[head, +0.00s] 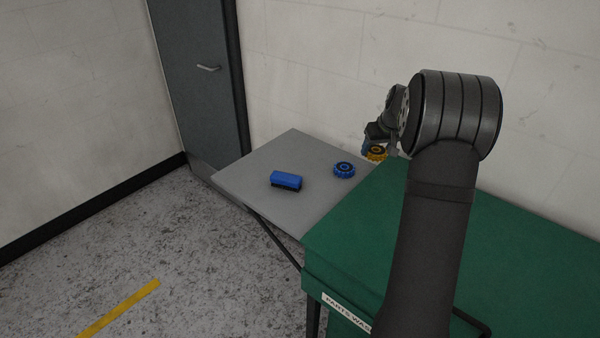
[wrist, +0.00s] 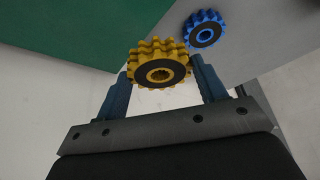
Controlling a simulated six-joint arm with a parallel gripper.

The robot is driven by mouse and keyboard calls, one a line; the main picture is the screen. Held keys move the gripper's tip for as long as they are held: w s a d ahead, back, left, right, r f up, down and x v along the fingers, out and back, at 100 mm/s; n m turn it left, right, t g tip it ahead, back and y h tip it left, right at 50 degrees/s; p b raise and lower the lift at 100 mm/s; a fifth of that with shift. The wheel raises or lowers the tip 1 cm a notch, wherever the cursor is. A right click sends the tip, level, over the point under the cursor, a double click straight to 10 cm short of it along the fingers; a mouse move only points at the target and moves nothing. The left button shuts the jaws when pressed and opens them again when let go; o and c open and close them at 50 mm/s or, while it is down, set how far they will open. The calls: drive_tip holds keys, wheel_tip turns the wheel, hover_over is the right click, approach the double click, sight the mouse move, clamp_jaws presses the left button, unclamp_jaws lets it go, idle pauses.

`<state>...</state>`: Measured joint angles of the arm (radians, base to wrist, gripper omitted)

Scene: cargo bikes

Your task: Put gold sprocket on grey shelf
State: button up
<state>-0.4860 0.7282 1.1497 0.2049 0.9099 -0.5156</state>
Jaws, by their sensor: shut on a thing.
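The gold sprocket (wrist: 158,70) is a toothed yellow ring stack with a dark face. It sits between the two fingers of my gripper (wrist: 160,85), which is shut on it. In the head view the gold sprocket (head: 377,152) shows at the back right edge of the grey shelf (head: 285,152), partly hidden by my wrist. I cannot tell if it touches the shelf or hangs above it. The fingertips are mostly hidden in the head view.
A blue sprocket (head: 344,169) lies on the grey shelf near its right edge. A blue block with a dark underside (head: 286,181) lies near the middle. The green parts washer top (head: 350,226) adjoins the shelf on the right. A wall stands behind.

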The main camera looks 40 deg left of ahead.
drive_tip(key=s+a+r+n, duration=0.1)
drive_tip(key=s+a, duration=0.1)
drive_tip(key=a, duration=0.4)
drive_tip(key=s+a+n+g, duration=0.1)
drive_tip(key=s+a, duration=0.1)
drive_tip(key=a, duration=0.3)
drive_tip(key=s+a+r+n, duration=0.1)
drive_tip(key=s+a, duration=0.2)
drive_tip(key=a, duration=0.3)
drive_tip(key=shift+y, duration=0.3)
drive_tip(key=s+a+f, duration=0.1)
drive_tip(key=a+f, duration=0.1)
drive_tip(key=a, duration=0.1)
drive_tip(key=s+a+f, duration=0.1)
drive_tip(key=a+f, duration=0.1)
drive_tip(key=a, duration=0.1)
drive_tip(key=s+a+f, duration=0.1)
drive_tip(key=a+f, duration=0.1)
drive_tip(key=a, duration=0.1)
drive_tip(key=shift+s+a+f, duration=0.2)
drive_tip(key=shift+a+f, duration=0.05)
drive_tip(key=shift+a, duration=0.15)
drive_tip(key=shift+s+a+f, duration=0.15)
drive_tip(key=shift+a+f, duration=0.15)
drive_tip(key=shift+a, duration=0.2)
drive_tip(key=shift+f, duration=1.95)
drive_tip(key=shift+f, duration=0.1)
drive_tip(key=o, duration=1.3)
drive_tip(key=shift+f, duration=0.1)
drive_tip(key=shift+c, duration=0.2)
